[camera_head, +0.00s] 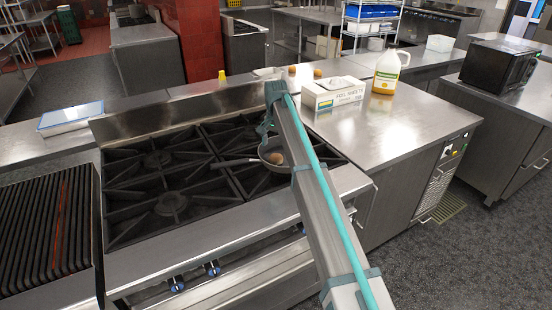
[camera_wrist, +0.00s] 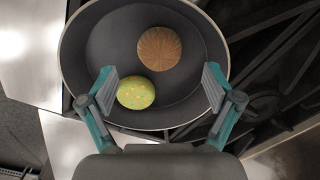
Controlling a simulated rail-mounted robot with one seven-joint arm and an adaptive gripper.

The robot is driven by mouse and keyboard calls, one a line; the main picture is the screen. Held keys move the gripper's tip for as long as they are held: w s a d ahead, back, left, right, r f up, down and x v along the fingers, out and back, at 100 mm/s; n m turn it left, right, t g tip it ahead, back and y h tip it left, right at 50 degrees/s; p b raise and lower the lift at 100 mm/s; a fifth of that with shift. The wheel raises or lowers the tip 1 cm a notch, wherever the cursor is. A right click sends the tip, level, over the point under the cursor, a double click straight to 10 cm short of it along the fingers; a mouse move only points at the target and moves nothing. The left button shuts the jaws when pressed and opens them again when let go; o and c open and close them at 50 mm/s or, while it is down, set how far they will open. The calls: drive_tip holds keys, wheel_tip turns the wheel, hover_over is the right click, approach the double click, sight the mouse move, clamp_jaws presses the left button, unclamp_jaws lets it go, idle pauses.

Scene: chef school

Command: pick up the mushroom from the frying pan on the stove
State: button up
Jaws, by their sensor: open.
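The frying pan (camera_head: 266,150) sits on the right part of the stove (camera_head: 172,158), its handle pointing left; my arm hides its right side. A round brown thing (camera_head: 277,158) in it looks like the mushroom cap. In the wrist view the pan (camera_wrist: 98,35) holds this ridged brown mushroom (camera_wrist: 158,48) and a green-yellow speckled egg-shaped thing (camera_wrist: 136,93) nearer to me. My gripper (camera_wrist: 160,86) is open over the near part of the pan. The speckled thing appears between the fingers, close to the left one; the mushroom appears beyond the fingertips. The fingers' height above the pan is unclear.
Black grates (camera_head: 130,200) surround the pan. A foil box (camera_head: 333,93) and a jug (camera_head: 388,72) stand on the steel counter (camera_head: 400,115) to the right. A ridged grill (camera_head: 45,230) is at the left. The stove's left grates are clear.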

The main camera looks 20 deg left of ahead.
sight(276, 155)
wheel_tip(276, 155, down, 5)
drive_tip(key=shift+r+p, duration=0.1)
drive_tip(key=shift+p, duration=0.9)
drive_tip(key=shift+c, duration=0.3)
drive_tip(key=c, duration=1.1)
